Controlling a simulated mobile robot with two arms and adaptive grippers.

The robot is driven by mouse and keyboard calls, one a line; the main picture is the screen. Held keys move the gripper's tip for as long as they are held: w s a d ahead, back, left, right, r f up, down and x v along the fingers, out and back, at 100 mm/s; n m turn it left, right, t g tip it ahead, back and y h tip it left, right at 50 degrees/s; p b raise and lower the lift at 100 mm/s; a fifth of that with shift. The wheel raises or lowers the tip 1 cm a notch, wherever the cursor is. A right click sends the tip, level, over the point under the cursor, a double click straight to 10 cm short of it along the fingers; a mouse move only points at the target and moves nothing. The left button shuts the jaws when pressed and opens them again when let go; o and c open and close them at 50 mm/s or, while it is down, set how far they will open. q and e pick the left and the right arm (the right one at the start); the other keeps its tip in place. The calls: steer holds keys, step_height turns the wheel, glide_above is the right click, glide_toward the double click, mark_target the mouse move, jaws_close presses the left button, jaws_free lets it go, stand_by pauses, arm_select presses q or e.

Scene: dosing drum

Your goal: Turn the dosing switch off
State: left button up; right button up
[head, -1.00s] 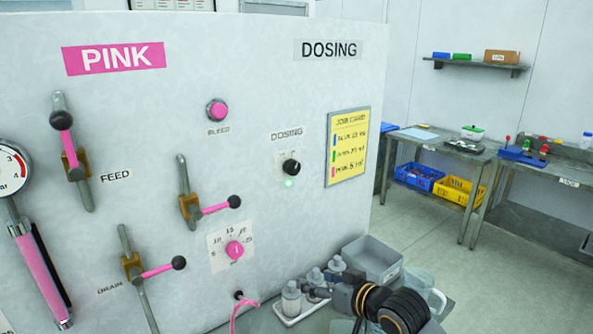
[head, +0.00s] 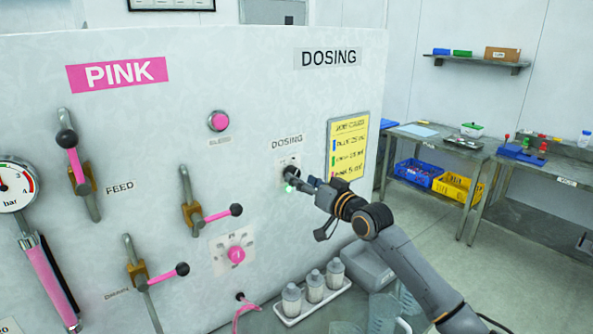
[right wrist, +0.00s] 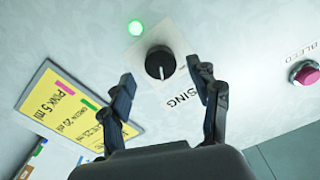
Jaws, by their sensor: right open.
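The dosing switch is a round black knob (head: 290,172) on a white plate under the DOSING label. In the right wrist view the knob (right wrist: 160,62) shows clearly, with a white mark toward the picture's bottom. A green lamp (right wrist: 136,28) beside it is lit; its glow (head: 290,188) also shows in the head view. My left gripper is not in view.
A yellow job card (head: 347,146) hangs right of the switch. Pink-handled levers, including the feed lever (head: 75,158), and a pink dial (head: 236,255) are on the panel.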

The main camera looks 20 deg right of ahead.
steer(key=shift+x, duration=1.65)
steer(key=shift+s, duration=0.1)
steer(key=c, duration=1.2)
